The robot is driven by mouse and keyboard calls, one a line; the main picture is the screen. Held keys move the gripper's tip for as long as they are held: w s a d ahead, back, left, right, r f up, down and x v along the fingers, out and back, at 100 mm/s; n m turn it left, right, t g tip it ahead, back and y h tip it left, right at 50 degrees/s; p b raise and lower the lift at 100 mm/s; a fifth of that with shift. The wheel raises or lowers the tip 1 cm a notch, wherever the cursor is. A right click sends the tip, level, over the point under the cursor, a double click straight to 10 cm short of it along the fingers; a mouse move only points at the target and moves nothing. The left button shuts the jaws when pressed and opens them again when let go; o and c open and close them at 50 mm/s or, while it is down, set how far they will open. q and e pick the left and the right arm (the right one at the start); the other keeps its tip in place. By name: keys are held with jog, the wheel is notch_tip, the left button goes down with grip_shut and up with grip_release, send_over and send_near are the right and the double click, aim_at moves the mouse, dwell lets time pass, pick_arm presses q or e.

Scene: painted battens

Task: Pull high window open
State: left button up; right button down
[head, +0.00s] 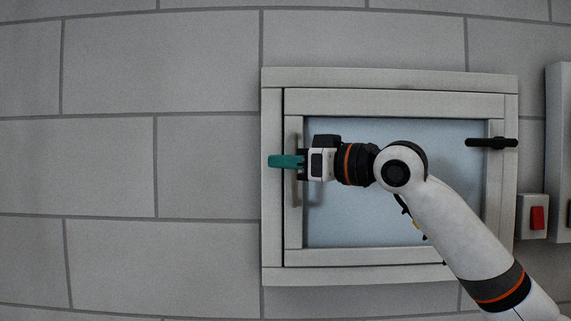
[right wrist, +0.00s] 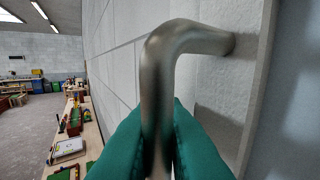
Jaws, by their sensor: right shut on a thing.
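The high window (head: 395,210) is set in a grey-white frame on the block wall, with a pale blue pane. Its sash looks flush with the outer frame (head: 390,78). A metal bar handle (head: 297,193) stands upright on the left stile; in the right wrist view its bent upper end (right wrist: 185,40) runs back to the sash. My right gripper (head: 287,161) has its teal fingers on either side of the handle, shut on it; the fingers also show in the right wrist view (right wrist: 160,145). My forearm hides part of the pane. My left gripper is not in view.
A black latch-like piece (head: 491,143) sits on the window's right side. A box with a red switch (head: 537,217) and a tall grey panel (head: 559,150) are on the wall at right. The wall left of the window is bare. A bench with items (right wrist: 75,140) runs along the wall.

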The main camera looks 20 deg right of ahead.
jog(key=s+a+f+n+t+y+b, duration=0.1)
jog(key=s+a+f+n+y+b, duration=0.1)
jog(key=s+b, duration=0.3)
jog(key=shift+s+f+n+b, duration=0.35)
jog(key=shift+s+n+b, duration=0.05)
jog(key=shift+s+n, duration=0.5)
jog(key=c, duration=1.8)
grip_release()
jog(key=shift+o, duration=0.2)
jog(key=b+v, duration=0.5)
jog(key=v, duration=0.7)
